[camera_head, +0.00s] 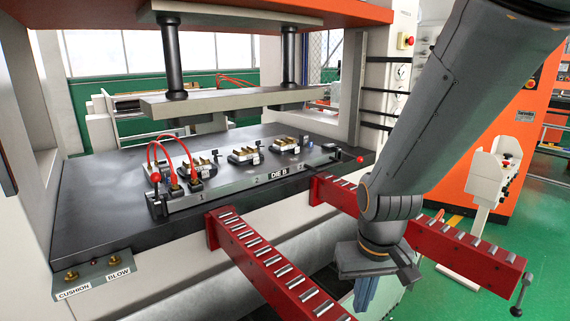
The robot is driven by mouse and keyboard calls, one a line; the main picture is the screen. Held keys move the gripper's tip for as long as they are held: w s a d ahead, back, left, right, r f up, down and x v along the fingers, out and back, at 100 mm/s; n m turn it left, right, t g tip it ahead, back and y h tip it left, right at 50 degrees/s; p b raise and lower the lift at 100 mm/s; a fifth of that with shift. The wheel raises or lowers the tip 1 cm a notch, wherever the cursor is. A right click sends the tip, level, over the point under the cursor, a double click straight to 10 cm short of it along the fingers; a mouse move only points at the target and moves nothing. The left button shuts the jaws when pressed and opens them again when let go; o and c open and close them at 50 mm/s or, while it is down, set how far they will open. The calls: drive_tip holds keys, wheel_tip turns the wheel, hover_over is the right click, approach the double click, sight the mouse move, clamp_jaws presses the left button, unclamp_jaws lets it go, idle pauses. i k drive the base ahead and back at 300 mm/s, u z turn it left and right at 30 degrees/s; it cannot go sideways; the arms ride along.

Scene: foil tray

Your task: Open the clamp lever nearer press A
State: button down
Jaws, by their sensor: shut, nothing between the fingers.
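Two clamp levers with red ball knobs show at the ends of the grey DIE B bar (240,183). The left lever (156,178) stands upright at the bar's near-left end. The right lever (359,159) lies out sideways at the far-right end. I see no label marking press A, so I cannot tell which lever is nearer to it. My gripper (366,292) points down, shut and empty, in front of the press at lower right. It is apart from both levers, and its tips are near the lower edge.
Two red roller arms (262,258) and (450,243) stick out from the press bed (95,215). My gripper hangs between them. Red hoses (172,142) loop above the bar's left end. A white control stand (488,182) is at right.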

sight(360, 159)
drive_tip(key=z, duration=0.5)
drive_tip(key=k, duration=1.25)
drive_tip(key=z, duration=1.1)
drive_tip(key=i, duration=1.4)
drive_tip(key=z, duration=0.7)
drive_tip(key=i, duration=1.6)
drive_tip(key=u, duration=1)
drive_tip(key=i, duration=0.9)
drive_tip(key=u, duration=1.1)
drive_tip(key=i, duration=0.25)
drive_tip(key=u, duration=0.25)
